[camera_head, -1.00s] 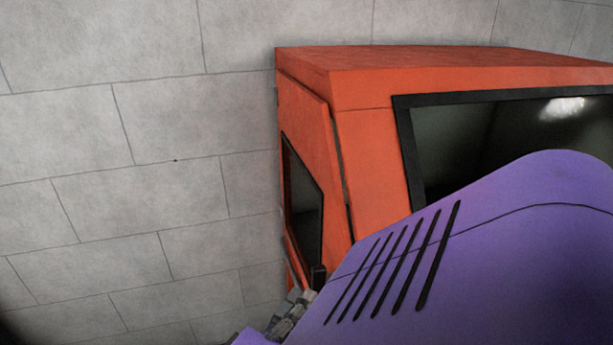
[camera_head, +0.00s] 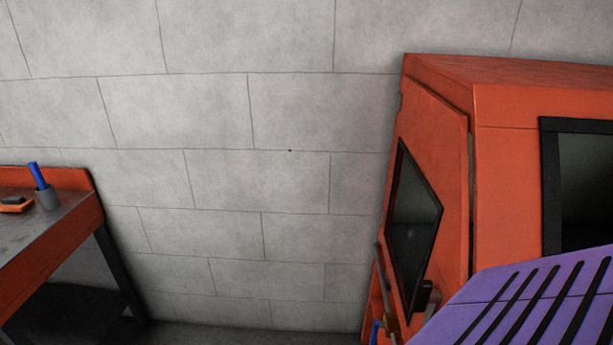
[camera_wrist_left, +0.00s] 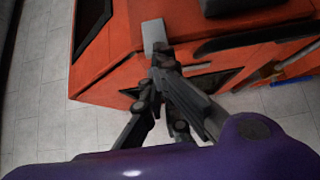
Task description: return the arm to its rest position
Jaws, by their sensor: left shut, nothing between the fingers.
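My left gripper (camera_wrist_left: 158,50) shows in the left wrist view, with its dark linkage and a light grey pad at its far end. It is shut and empty. Behind it in that view is the orange cabinet (camera_wrist_left: 112,62); I cannot tell how large the gap is. The cabinet also stands at the right of the head view (camera_head: 448,125), with dark panels on its side and front. Neither gripper can be made out in the head view.
Bare block wall (camera_head: 230,150) fills the middle. A purple slotted surface (camera_head: 470,315) covers the lower right; I cannot tell whether it is mine. A blue-handled item (camera_wrist_left: 293,81) is by the cabinet.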

